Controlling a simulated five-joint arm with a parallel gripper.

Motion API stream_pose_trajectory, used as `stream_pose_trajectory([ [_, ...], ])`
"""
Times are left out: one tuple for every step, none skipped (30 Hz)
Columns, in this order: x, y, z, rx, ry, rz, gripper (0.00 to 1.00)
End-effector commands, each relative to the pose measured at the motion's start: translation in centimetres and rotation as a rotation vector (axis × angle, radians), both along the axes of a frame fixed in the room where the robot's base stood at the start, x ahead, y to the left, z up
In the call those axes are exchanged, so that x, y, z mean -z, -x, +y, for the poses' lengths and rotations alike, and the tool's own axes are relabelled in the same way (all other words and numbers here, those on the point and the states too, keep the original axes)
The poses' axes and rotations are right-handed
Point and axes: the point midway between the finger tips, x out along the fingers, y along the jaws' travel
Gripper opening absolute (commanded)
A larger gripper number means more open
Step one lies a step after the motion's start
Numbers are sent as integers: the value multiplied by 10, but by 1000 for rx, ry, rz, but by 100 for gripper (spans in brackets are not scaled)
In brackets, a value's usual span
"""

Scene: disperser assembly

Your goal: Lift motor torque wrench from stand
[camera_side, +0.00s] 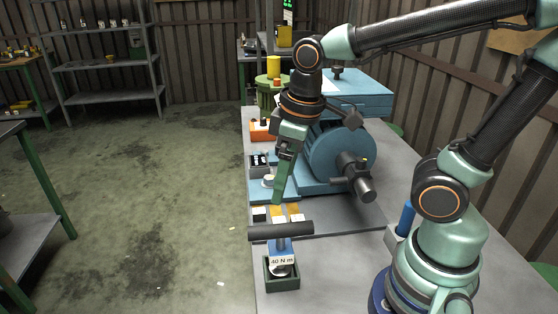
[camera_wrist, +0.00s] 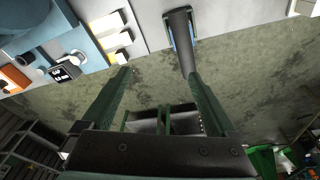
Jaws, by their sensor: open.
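The motor torque wrench has a dark T-handle (camera_side: 281,231) and a blue body with a white "40 N m" label (camera_side: 282,261). It stands upright in a dark green square stand (camera_side: 282,286) on the bench. In the wrist view its dark handle (camera_wrist: 180,42) runs from the top toward the gap between my fingers, nearer the right finger. My gripper (camera_side: 278,200) has green fingers pointing down, above and behind the handle in the side view. In the wrist view my gripper (camera_wrist: 158,73) is open, with nothing held between the fingers.
Small yellow, white and black blocks (camera_side: 277,213) sit just behind the wrench. A large blue machine (camera_side: 340,150) stands on the grey bench (camera_side: 345,255) to the right. A dark labelled block (camera_wrist: 65,73) and an orange item (camera_wrist: 14,79) lie left in the wrist view.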

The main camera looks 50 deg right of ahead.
Motion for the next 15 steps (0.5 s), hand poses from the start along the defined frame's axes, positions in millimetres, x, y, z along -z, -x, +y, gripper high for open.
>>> stream_pose_trajectory([
  [7, 3, 9, -67, 16, 54, 93],
  [11, 5, 13, -100, 24, 79, 93],
  [14, 7, 18, -140, 33, 108, 93],
  [17, 9, 20, -165, 39, 127, 93],
  [18, 10, 23, -187, 43, 142, 93],
  [20, 11, 25, -210, 49, 158, 93],
  [22, 12, 27, -223, 52, 167, 93],
  [23, 13, 28, -232, 54, 176, 93],
  [26, 13, 28, -240, 56, 182, 93],
  [29, 14, 29, -243, 57, 185, 93],
  [33, 14, 29, -244, 57, 187, 93],
  [38, 14, 29, -244, 57, 188, 93],
  [44, 14, 28, -243, 57, 189, 93],
  [49, 15, 28, -243, 57, 188, 93],
  [56, 14, 28, -242, 57, 189, 93],
])
